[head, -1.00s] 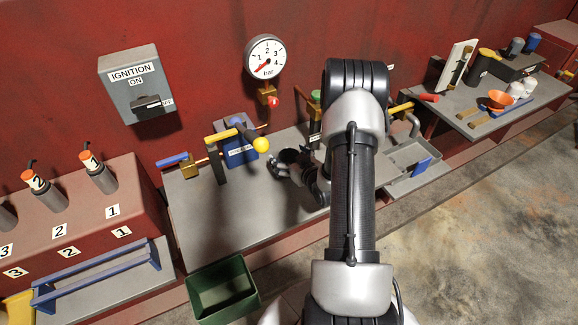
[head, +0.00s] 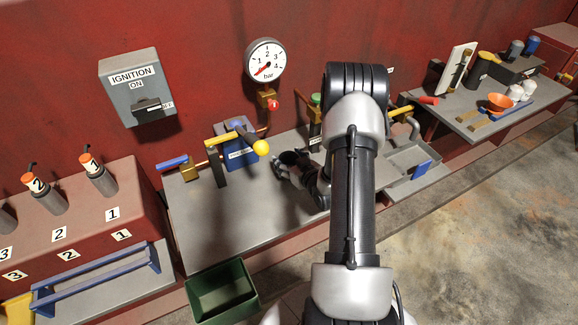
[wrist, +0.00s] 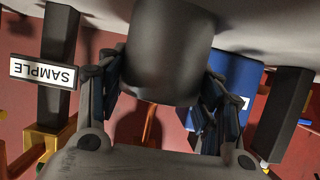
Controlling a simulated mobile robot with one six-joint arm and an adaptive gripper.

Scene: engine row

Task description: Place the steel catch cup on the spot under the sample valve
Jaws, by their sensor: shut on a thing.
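The steel catch cup (wrist: 170,50) is a grey, rounded vessel between my fingers in the wrist view. My gripper (head: 284,165) is shut on it, low over the grey bench beside the blue box. In the head view the cup shows only as a small dark shape at the fingers. A SAMPLE label (wrist: 43,72) is upside down on a dark post at the left of the wrist view, with brass fittings below it. In the head view a green-topped fitting (head: 315,99) stands behind my arm, with a small label below it. My arm hides part of that area, and I cannot make out the spot.
A blue box (head: 238,155) and a yellow-knobbed lever (head: 261,148) stand left of my gripper. The grey bench (head: 220,210) is clear in front of them. A green bin (head: 222,292) is at the front, and a grey tray (head: 400,160) is right of my arm.

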